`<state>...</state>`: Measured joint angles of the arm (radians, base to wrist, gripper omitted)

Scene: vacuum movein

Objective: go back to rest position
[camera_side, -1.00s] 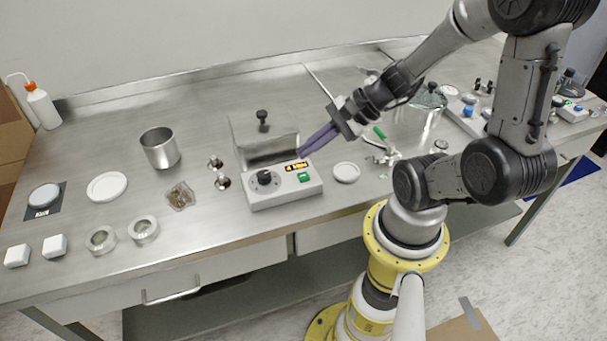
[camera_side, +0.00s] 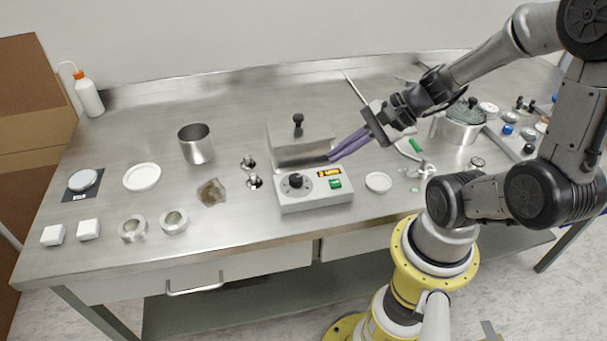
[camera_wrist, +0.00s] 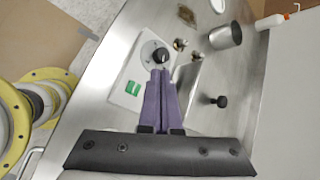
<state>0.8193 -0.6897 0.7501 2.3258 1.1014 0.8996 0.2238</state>
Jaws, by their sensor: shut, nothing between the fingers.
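My gripper (camera_side: 332,157) has long purple fingers, shut with nothing between them. In the side view the fingertips are just above the back right of a grey control box (camera_side: 313,200), near its lit orange display (camera_side: 328,172). The box has a black knob (camera_side: 296,181) and a green switch (camera_side: 335,184). A steel block with a black knob on top (camera_side: 300,145) stands right behind the box. In the wrist view my gripper (camera_wrist: 161,72) points toward the dial (camera_wrist: 154,53), with the green switch (camera_wrist: 133,88) to its left. I cannot tell whether the fingertips touch the box.
A steel cup (camera_side: 197,145), white dishes (camera_side: 142,177), ring-shaped parts (camera_side: 173,221) and a wash bottle (camera_side: 88,96) stand to the left. A lidded pot (camera_side: 460,126) and valve fittings (camera_side: 421,169) stand right of my gripper. The space above the table at left is free.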

